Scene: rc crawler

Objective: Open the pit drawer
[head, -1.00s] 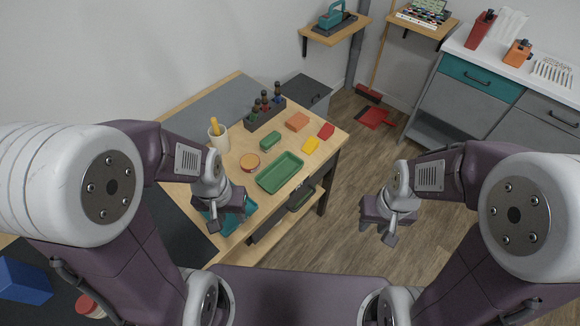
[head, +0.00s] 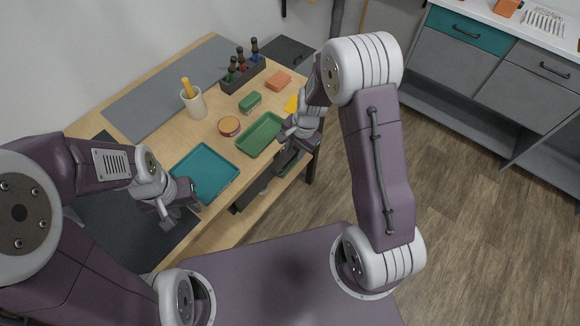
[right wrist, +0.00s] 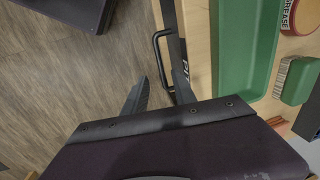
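The pit drawer (right wrist: 183,66) is a dark front under the wooden bench, with part of a white label showing in the right wrist view. Its black bar handle (right wrist: 157,55) stands out from the front. My right gripper (right wrist: 160,92) is open and empty; its two fingers point at the handle's near end, and I cannot tell if they touch it. In the head view my right gripper (head: 289,136) is at the bench's front edge and hides much of the drawer. My left gripper (head: 180,215) looks open and empty, beside the teal tray.
The bench holds a teal tray (head: 205,173), a green tray (head: 260,134), a round tin (head: 229,126), a green block (head: 250,102), a white cup (head: 194,104) and a bottle rack (head: 243,75). Floor (head: 460,190) right of the bench is clear. A cabinet (head: 480,75) stands at the far right.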

